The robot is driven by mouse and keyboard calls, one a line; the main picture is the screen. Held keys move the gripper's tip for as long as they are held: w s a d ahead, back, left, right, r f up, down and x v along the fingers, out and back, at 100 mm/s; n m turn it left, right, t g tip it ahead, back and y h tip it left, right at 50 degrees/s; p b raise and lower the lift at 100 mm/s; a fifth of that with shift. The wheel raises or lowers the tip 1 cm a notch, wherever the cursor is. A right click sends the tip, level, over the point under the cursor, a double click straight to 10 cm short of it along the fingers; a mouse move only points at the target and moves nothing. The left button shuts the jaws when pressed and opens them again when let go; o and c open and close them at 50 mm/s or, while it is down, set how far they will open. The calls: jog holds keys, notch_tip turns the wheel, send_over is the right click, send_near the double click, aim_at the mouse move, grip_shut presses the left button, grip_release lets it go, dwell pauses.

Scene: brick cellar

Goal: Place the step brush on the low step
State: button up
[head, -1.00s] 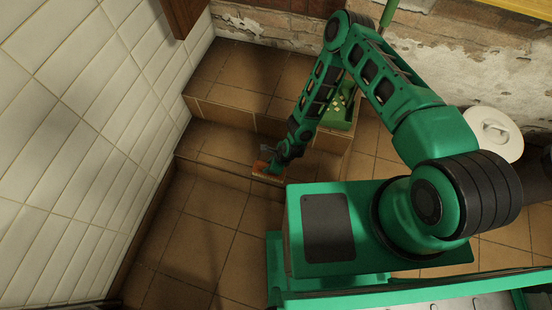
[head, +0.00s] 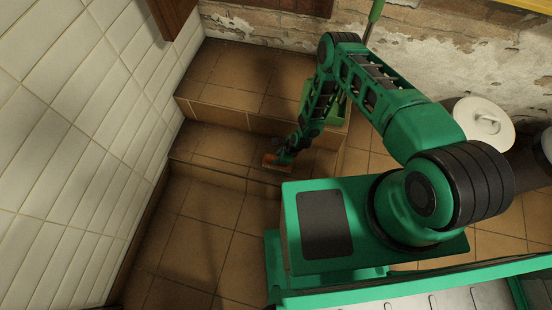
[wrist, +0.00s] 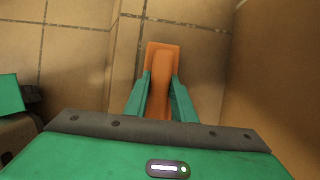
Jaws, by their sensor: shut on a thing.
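The step brush (head: 277,162) has an orange-brown wooden body. My gripper (head: 285,154) is shut on it, over the right part of the low step (head: 208,148). In the wrist view the brush (wrist: 161,57) lies between the two green fingers of my gripper (wrist: 158,92), with its broad end pointing away. The low step is a brown-tiled tread below a taller one. The bristles are hidden, and I cannot tell whether the brush touches the tread.
The taller tiled step (head: 232,78) rises behind the low one. A green box (head: 309,98) stands on it, partly behind my arm. A white tiled wall (head: 75,120) bounds the left. A white-lidded pot (head: 484,122) is at right. The low step's left part is clear.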

jog(key=o, duration=1)
jog(key=shift+f, duration=0.1)
jog(key=shift+c, duration=0.2)
jog(key=v, duration=1.2)
jog(key=shift+a, duration=0.1)
